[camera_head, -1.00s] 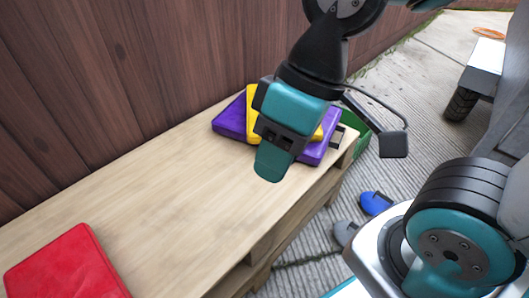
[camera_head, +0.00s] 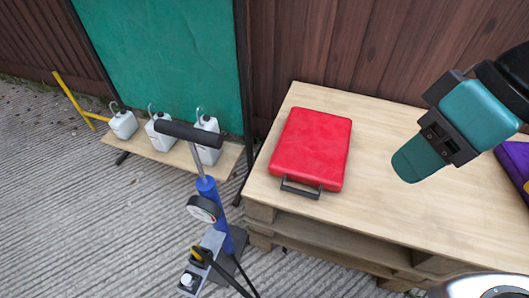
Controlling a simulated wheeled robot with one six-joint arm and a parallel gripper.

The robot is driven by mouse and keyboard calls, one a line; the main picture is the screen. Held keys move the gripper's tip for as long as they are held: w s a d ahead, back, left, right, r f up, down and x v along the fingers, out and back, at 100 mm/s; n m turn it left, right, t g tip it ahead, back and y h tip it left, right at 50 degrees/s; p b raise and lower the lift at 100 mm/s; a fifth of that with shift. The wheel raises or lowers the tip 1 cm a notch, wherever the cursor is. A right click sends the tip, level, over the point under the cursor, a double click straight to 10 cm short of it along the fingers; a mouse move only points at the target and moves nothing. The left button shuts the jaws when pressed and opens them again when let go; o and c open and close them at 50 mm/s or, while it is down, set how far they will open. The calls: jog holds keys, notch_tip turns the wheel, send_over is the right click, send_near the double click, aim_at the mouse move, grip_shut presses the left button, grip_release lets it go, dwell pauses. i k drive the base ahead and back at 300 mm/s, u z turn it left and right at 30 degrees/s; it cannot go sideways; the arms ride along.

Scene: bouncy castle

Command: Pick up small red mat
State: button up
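The small red mat (camera_head: 312,148) lies flat on the left part of the wooden table (camera_head: 395,215) in the head view. It has a dark handle (camera_head: 301,189) on its front edge, near the table's front edge. My gripper (camera_head: 425,160) hangs above the table to the right of the mat, apart from it. A teal finger points down and left. Its other finger is hidden or overlaps, so its opening does not show clearly. I see nothing held in it.
A purple mat (camera_head: 515,165) lies at the table's right. A blue pump (camera_head: 212,200) with a black T-handle stands left of the table. White jugs (camera_head: 165,133) stand on a low bench before a green panel (camera_head: 165,60). A wooden fence (camera_head: 340,50) runs behind.

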aim_at(312, 147)
jog(key=k, duration=0.55)
jog(key=z, duration=0.5)
jog(key=k, duration=0.7)
jog(key=u, duration=0.75)
jog(key=i, duration=0.95)
jog(key=u, duration=0.45)
